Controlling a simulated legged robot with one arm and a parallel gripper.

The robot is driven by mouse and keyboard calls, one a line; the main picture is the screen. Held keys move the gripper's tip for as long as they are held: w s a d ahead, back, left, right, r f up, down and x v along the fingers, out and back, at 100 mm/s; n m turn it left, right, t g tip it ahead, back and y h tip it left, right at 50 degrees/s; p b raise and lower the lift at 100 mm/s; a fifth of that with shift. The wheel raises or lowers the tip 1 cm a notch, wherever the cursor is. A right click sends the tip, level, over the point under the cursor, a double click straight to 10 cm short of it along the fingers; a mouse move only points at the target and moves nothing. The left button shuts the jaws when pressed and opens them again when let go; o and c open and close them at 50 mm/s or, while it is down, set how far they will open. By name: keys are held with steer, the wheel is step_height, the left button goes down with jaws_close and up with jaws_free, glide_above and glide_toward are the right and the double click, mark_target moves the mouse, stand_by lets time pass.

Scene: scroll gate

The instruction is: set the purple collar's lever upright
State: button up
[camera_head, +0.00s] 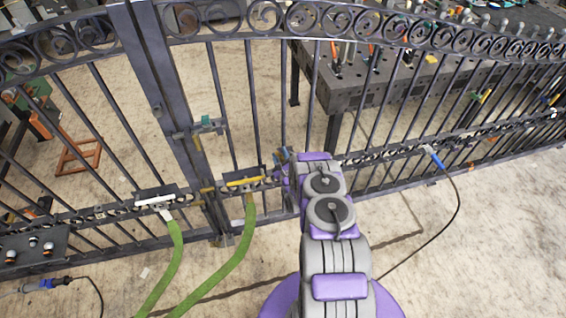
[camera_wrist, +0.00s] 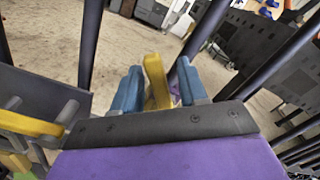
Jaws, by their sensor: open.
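My gripper (camera_head: 284,158) is at the gate's middle rail in the head view, and my arm hides most of what is in front of it. In the wrist view its two blue fingertips (camera_wrist: 158,92) are apart. A yellow lever (camera_wrist: 155,78) stands between them, with a narrow gap or light contact at the sides; I cannot tell which. A small purple patch (camera_wrist: 176,91), likely the purple collar, shows beside the lever, near the right fingertip. The rest of the collar is hidden, so the lever's true tilt is unclear.
A second yellow lever (camera_head: 244,181) lies flat over a green hose (camera_head: 240,240), left of my gripper. A white lever (camera_head: 155,201) lies over another green hose (camera_head: 172,260). Dark gate bars (camera_head: 215,78) stand close around. A metal workbench (camera_head: 375,85) is behind the gate.

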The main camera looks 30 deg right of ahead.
steer(key=p+v, duration=0.5)
steer(key=v, duration=1.2)
steer(key=shift+s, duration=0.15)
